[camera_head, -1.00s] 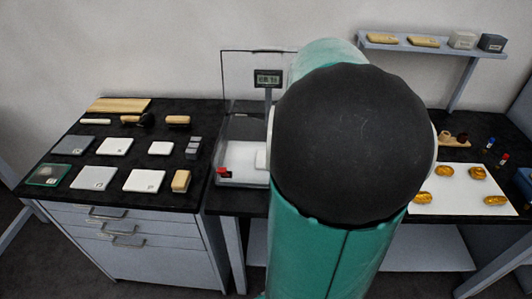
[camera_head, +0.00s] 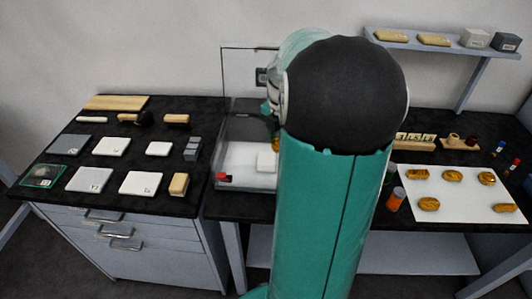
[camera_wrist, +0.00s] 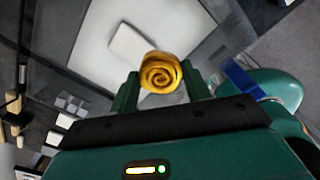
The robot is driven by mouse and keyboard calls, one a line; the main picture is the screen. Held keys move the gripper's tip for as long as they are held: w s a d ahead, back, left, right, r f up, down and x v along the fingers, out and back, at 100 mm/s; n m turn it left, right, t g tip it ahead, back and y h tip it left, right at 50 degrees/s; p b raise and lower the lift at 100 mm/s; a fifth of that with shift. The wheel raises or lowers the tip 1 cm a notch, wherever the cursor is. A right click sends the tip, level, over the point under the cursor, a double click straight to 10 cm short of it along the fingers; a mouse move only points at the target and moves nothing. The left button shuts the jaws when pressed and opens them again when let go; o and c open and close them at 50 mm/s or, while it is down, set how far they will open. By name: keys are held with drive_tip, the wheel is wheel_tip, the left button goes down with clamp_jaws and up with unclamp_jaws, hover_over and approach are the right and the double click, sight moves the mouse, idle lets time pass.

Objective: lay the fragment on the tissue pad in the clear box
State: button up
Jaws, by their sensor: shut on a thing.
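The golden fragment (camera_wrist: 160,74), with a spiral face, is between the green fingers of my gripper (camera_wrist: 160,80) in the wrist view. My gripper is shut on it. Beyond it in the wrist view lies a white floor with a small pale pad (camera_wrist: 131,43) on it. In the head view, the clear box (camera_head: 222,160) stands mid-table with a white floor and the pale pad (camera_head: 266,162) inside. A bit of gold shows beside my arm over the box; my arm hides most of the gripper there. I cannot tell the height over the pad.
A white sheet (camera_head: 468,206) at the right bears several other golden pieces. An orange-bodied bottle (camera_head: 396,198) stands at its left edge. A framed clear panel (camera_head: 238,75) rises behind the box. The left table holds several flat pads and a green-edged case (camera_head: 42,176).

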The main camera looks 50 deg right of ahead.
hover_over(267, 161)
drive_tip(key=f, duration=0.5)
drive_tip(key=shift+s+f, duration=0.2)
drive_tip(key=shift+s, duration=0.2)
drive_tip(key=shift+w+a+f, duration=0.1)
drive_tip(key=shift+w+f, duration=0.15)
drive_tip(key=shift+f, duration=0.75)
drive_tip(key=shift+w+f, duration=0.2)
drive_tip(key=shift+f, duration=0.8)
drive_tip(key=shift+f, duration=0.1)
drive_tip(key=o, duration=1)
drive_tip(key=shift+o, duration=0.2)
wheel_tip(267, 161, up, 12)
drive_tip(key=shift+r, duration=0.2)
